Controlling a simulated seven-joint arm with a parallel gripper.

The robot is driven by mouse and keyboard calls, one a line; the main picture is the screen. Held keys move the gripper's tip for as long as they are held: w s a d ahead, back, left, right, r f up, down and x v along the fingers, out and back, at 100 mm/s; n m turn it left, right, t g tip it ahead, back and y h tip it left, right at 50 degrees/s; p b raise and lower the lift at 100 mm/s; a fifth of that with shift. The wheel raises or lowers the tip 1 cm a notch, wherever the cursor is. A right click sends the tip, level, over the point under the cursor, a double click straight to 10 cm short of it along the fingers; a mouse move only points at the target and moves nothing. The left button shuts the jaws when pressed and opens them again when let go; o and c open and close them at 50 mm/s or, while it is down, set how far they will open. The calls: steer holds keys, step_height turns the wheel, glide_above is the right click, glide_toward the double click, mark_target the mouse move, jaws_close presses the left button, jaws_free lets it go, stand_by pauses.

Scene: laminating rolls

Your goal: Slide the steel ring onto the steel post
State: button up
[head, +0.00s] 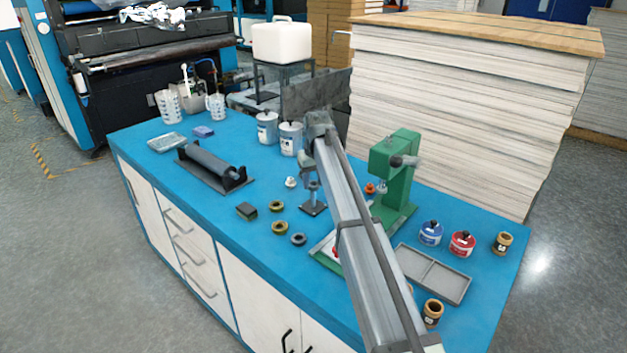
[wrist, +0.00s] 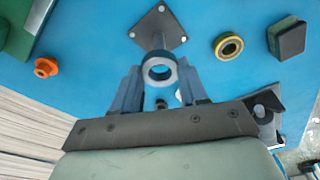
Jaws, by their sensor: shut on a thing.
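In the wrist view, my gripper (wrist: 159,76) is shut on a grey steel ring (wrist: 159,63), with one finger on each side. The steel post (wrist: 157,40) rises from a dark square base plate (wrist: 177,38) just beyond the ring. The ring overlaps the post's upper end in this view; I cannot tell whether it is around the post or only in front of it. In the head view, my gripper (head: 313,186) points down over the base plate (head: 314,209). The held ring is hard to make out there.
Two olive rings (head: 277,206) (head: 279,227), a dark grey ring (head: 298,239) and a dark block (head: 246,210) lie left of the post. A green press (head: 396,172) stands close on the right. A black roller (head: 212,166) lies farther left.

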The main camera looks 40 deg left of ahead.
mark_target(314, 188)
steer(key=shift+f, duration=2)
stand_by(1.0)
steer(key=o, duration=1.2)
steer(key=shift+o, duration=0.4)
steer(key=o, duration=0.4)
steer(key=shift+r, duration=0.2)
steer(key=shift+r, duration=4.3)
